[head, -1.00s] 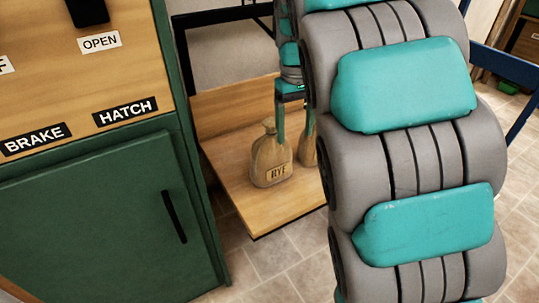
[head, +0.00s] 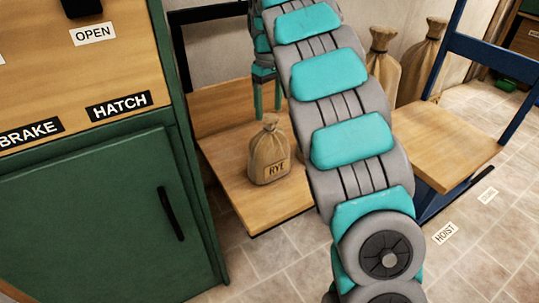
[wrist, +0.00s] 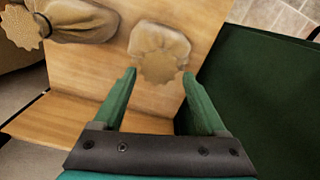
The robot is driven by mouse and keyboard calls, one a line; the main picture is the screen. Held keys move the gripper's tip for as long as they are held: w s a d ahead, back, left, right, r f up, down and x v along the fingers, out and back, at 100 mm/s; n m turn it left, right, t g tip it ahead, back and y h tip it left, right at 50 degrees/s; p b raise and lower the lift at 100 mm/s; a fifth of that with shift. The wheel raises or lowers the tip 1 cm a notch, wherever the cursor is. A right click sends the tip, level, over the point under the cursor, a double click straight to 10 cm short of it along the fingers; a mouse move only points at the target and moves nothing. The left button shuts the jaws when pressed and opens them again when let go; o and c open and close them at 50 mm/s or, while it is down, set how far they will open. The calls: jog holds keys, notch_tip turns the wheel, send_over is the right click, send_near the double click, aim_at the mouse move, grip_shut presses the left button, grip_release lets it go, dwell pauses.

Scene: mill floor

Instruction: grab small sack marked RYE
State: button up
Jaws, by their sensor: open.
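The small tan sack marked RYE (head: 270,155) stands upright on a wooden platform (head: 238,180), its tied neck up. My gripper (head: 267,117) hangs just above and behind its neck in the head view, open and empty. In the wrist view the open fingers (wrist: 158,74) point at a small sack (wrist: 160,45) seen from above, nearest the green cabinet, likely the RYE one. Its tied top lies between the fingertips, and contact cannot be told. Its label is hidden there. A second sack (wrist: 75,20) is at the upper left, no label showing.
The green cabinet (head: 90,220) with BRAKE and HATCH labels stands close at the platform's left. A blue-framed wooden platform (head: 450,140) and large sacks (head: 415,65) are at the right. My arm hides part of the scene. Tiled floor (head: 285,265) is free in front.

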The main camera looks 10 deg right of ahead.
aim_at(269, 118)
jog(key=shift+d+f, duration=0.1)
jog(key=shift+f, duration=2.55)
jog(key=shift+c, duration=0.3)
grip_shut()
jog(key=shift+r, duration=0.1)
